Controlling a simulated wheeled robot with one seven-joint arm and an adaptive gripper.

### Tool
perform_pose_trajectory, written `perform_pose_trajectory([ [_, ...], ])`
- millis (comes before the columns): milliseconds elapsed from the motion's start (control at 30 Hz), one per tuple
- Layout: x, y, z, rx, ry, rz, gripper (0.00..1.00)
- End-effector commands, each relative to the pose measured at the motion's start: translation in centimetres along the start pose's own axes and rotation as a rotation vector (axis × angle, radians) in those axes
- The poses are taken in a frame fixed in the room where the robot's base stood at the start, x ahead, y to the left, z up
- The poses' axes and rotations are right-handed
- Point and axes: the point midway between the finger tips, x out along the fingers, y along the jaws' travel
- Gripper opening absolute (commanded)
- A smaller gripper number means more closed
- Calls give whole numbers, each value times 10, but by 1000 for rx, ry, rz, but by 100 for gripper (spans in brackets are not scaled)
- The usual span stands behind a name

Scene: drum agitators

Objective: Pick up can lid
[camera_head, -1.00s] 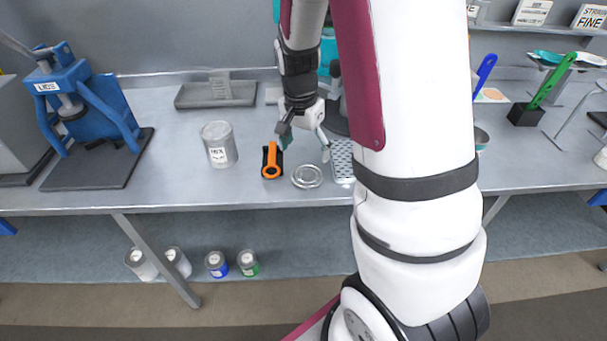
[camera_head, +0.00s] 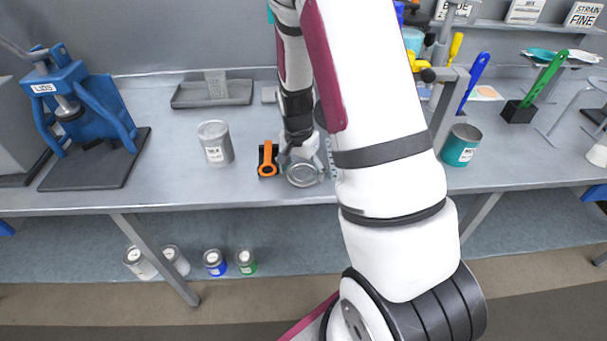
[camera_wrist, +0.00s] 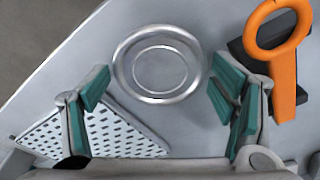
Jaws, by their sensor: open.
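The can lid (camera_head: 303,174) is a round silver metal disc with a raised rim. It lies flat on the bench near its front edge. In the wrist view the lid (camera_wrist: 158,64) is at the upper middle, beyond and between the fingertips. My gripper (camera_wrist: 160,92) is open and empty, with teal finger pads on either side of the lid's near part. In the head view my gripper (camera_head: 301,150) is just above and behind the lid, partly hidden by my arm. I cannot tell the exact height of the fingertips over the bench.
An orange-handled tool (camera_wrist: 284,55) on a black base stands close right of the lid in the wrist view. A perforated plate (camera_wrist: 90,130) lies on the other side. A grey can (camera_head: 215,143) and blue lid press (camera_head: 85,105) stand left. A teal can (camera_head: 460,146) stands right.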

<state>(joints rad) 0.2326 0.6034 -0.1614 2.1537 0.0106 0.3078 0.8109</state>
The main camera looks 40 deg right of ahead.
Motion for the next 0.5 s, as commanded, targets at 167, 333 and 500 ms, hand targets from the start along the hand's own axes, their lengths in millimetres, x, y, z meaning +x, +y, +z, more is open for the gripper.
perform_pose_trajectory([
  [167,0,0,0,0,0,0,70],
  [333,0,0,0,0,0,0,57],
  [500,0,0,0,0,0,0,57],
])
